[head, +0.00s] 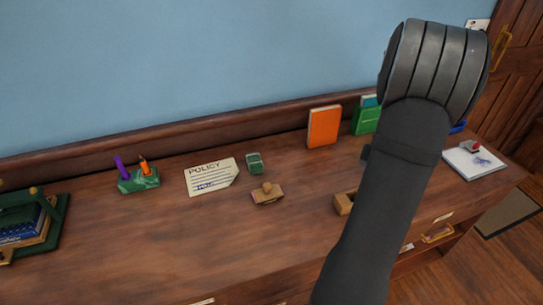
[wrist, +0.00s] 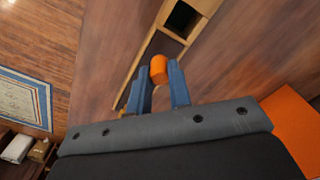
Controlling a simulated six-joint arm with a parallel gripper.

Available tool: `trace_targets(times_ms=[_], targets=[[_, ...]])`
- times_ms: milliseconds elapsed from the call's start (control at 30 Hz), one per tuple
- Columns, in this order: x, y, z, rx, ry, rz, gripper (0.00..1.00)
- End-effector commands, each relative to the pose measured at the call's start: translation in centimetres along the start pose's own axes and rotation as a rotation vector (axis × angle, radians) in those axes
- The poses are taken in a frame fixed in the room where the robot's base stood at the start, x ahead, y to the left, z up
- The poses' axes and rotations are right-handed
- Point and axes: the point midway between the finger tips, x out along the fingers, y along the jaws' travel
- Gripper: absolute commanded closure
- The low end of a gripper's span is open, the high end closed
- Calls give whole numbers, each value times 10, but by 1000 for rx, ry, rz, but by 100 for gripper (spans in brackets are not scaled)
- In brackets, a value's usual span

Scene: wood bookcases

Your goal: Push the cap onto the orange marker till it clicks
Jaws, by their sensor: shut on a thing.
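My gripper (wrist: 160,84) shows two blue fingers in the wrist view. They are shut on a small orange cylinder, which looks like the marker cap (wrist: 159,69). In the head view my arm hides the gripper and the cap. The orange marker (head: 145,169) stands in a green holder (head: 139,181) at the left of the desk, beside a purple marker (head: 121,168). Its upper end looks narrow and pointed, without a cap. The gripper is far to the right of the holder.
A wooden box (head: 343,204) with a dark opening, also in the wrist view (wrist: 205,6), is close to the gripper. A policy paper (head: 211,176), a green toy car (head: 255,163) and a wooden stamp (head: 267,193) lie mid-desk. An orange book (head: 323,127) stands behind.

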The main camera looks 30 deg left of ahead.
Motion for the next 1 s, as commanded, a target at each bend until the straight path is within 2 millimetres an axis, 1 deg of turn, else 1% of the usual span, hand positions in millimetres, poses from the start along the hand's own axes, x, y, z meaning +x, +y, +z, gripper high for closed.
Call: trace_targets(times_ms=[100,167,267,367,400,467,500,567,600,667,700,767,800,867,900,967,1000], targets=[[0,-1,-1,-2,0,0,100],[-1,-6,-3,-10,1,0,100],[-4,-23,-11,-39,1,0,100],[-9,-56,-25,-91,2,0,100],[-12,-73,-30,-118,2,0,100],[-16,-101,-38,-159,2,0,100],[-19,-121,-43,-187,2,0,100],[-24,-150,-47,-228,2,0,100],[-26,-170,-49,-255,1,0,100],[-31,-200,-51,-296,2,0,100],[-34,-220,-51,-323,2,0,100],[-39,-250,-50,-362,2,0,100],[-42,-269,-48,-388,2,-1,100],[-46,-299,-44,-426,2,-1,100],[-49,-318,-40,-451,2,-1,100],[-53,-347,-33,-491,1,0,100],[-57,-366,-27,-516,2,-1,100]])
